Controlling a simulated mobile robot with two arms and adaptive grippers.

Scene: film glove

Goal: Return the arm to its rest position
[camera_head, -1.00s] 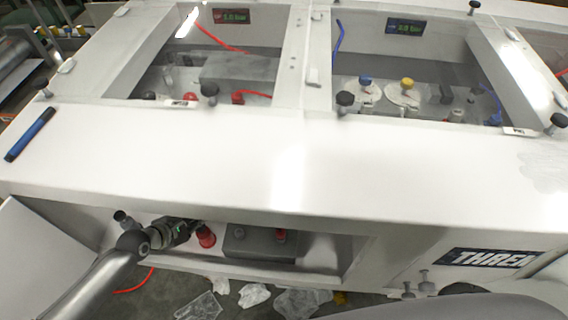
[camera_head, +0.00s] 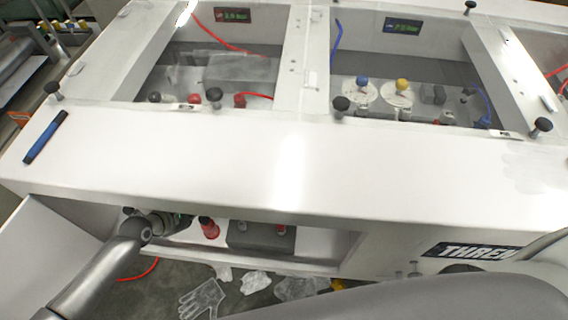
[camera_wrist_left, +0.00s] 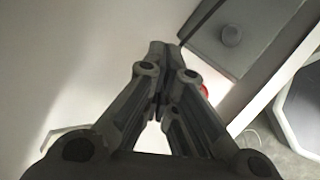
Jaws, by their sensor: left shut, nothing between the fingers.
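My left arm (camera_head: 95,272) comes in from the lower left in the head view, and its wrist reaches into the open front recess of the white machine. My left gripper (camera_wrist_left: 158,48) is shut and empty in the left wrist view, with the fingertips together. In the head view the gripper itself is mostly hidden at the recess's left end, left of a red knob (camera_head: 209,227). A grey block (camera_head: 250,236) sits in the recess to the right. A large grey arm part of mine crosses the lower right; no right gripper shows.
The white machine top (camera_head: 190,160) spans the view, with a blue pen-like object (camera_head: 45,137) at its left. Black knobs stand along the window edges. A film glove (camera_head: 202,299) and crumpled film (camera_head: 257,282) lie on the floor below. A red cable (camera_head: 140,272) runs near my left arm.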

